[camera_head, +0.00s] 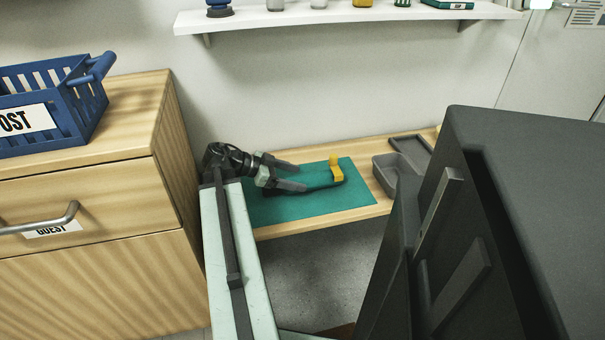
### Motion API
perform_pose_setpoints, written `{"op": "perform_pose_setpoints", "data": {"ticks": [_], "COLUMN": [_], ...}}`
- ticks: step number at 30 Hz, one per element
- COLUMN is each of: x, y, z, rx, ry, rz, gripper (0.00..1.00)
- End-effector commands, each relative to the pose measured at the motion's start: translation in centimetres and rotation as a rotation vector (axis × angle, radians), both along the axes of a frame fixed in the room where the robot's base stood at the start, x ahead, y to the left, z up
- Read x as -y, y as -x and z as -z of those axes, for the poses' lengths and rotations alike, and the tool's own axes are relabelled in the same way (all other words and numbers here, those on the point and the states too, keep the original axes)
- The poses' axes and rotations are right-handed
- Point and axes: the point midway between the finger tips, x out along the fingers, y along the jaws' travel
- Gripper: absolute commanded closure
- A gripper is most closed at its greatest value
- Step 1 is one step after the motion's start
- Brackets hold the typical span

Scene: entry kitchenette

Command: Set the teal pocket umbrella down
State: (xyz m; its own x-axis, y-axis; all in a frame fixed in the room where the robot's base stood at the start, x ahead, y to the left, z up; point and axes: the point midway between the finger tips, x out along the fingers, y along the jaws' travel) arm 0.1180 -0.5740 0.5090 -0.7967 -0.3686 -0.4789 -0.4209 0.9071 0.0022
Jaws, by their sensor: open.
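A grey bin (386,177) and a dark tray (411,151) sit at the bench's right. A large dark cabinet (540,190) blocks the right foreground. A wooden drawer unit (85,190) with a blue basket (75,103) stands left. A wall shelf (340,17) hangs above.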

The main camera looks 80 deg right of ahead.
Motion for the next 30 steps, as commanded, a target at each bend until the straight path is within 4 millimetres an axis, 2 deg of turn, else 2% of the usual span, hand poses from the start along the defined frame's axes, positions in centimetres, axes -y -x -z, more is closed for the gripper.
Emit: {"op": "perform_pose_setpoints", "data": {"ticks": [1, 7, 23, 26, 30], "x": [-0.3, -1.3, -1.4, -1.4, -1.4], "y": [-0.9, -2.9, -3.1, -3.1, -3.1], "z": [-1.1, -2.0, -2.0, -3.5, -6.6], "rx": [0.000, 0.000, 0.000, 0.000, 0.000], "ry": [0.001, 0.000, 0.000, 0.000, 0.000], "rz": [-0.003, -0.001, 0.000, 0.000, 0.000], "gripper": [0.28, 0.28, 0.28, 0.28, 0.28]}}
